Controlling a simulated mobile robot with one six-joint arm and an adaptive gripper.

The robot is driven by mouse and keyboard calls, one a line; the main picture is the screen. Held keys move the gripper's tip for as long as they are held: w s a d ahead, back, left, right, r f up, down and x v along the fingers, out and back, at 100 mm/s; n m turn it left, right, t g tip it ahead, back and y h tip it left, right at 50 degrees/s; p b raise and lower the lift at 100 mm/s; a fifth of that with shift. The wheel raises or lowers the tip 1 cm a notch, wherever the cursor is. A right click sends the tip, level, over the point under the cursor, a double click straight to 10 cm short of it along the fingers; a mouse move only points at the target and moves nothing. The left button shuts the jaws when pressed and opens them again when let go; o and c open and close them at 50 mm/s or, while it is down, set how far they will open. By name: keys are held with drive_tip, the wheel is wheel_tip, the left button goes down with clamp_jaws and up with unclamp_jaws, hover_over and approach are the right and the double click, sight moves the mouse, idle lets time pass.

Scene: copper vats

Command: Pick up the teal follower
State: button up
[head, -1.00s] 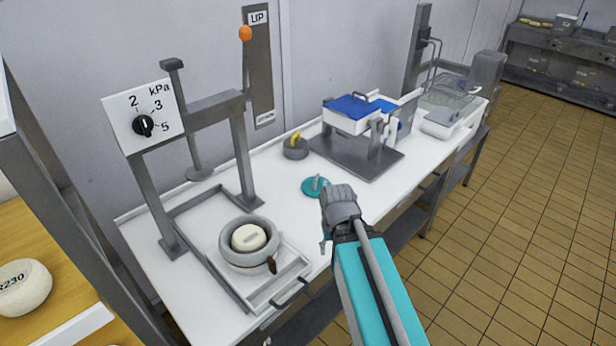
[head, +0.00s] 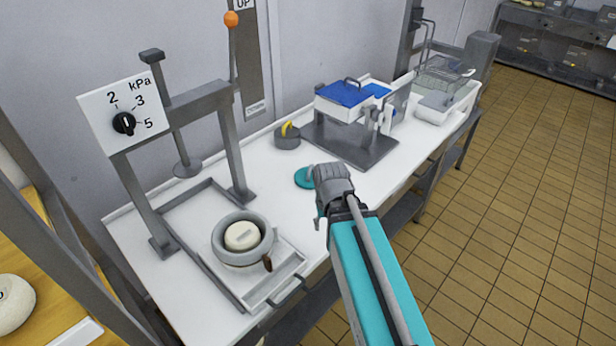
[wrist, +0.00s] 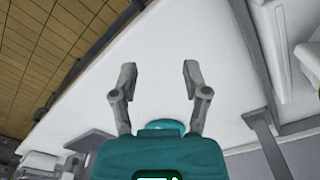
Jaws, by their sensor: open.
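The teal follower (head: 303,179) is a flat teal disc on the white worktop, in the middle of the head view. My gripper (head: 325,200) is just right of it there and hides its right side and part of its top. In the wrist view my gripper (wrist: 159,70) has its two grey fingers spread wide with nothing between them. A teal rounded edge that looks like the follower (wrist: 165,126) shows below the fingers, mostly hidden by the teal gripper body.
A grey press frame (head: 230,150) with a ring mould (head: 225,240) on a tray stands left on the worktop (head: 285,215). A grey weight with yellow handle (head: 287,138) and a blue-topped device (head: 345,95) stand behind. A wire basket (head: 440,75) is far right.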

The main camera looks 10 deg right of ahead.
sight(310, 169)
drive_tip(key=w+r+m+t+p, duration=0.2)
drive_tip(key=w+r+p, duration=0.1)
drive_tip(key=w, duration=0.8)
drive_tip(key=w+d+r+m+t+p, duration=0.1)
drive_tip(key=w+r, duration=0.4)
drive_tip(key=w, duration=0.6)
drive_tip(key=shift+w+r+m+t+p, duration=0.2)
drive_tip(key=shift+r+m+t+p, duration=0.1)
drive_tip(key=shift+m+t+p, duration=0.65)
drive_tip(key=b+x, duration=0.7)
drive_tip(key=x, duration=0.1)
drive_tip(key=shift+f, duration=0.3)
drive_tip(key=shift+f, duration=0.1)
drive_tip(key=shift+b+x, duration=2.55)
drive_tip(key=shift+b, duration=0.05)
drive_tip(key=shift+s+a, duration=0.1)
drive_tip(key=shift+s, duration=0.05)
clamp_jaws()
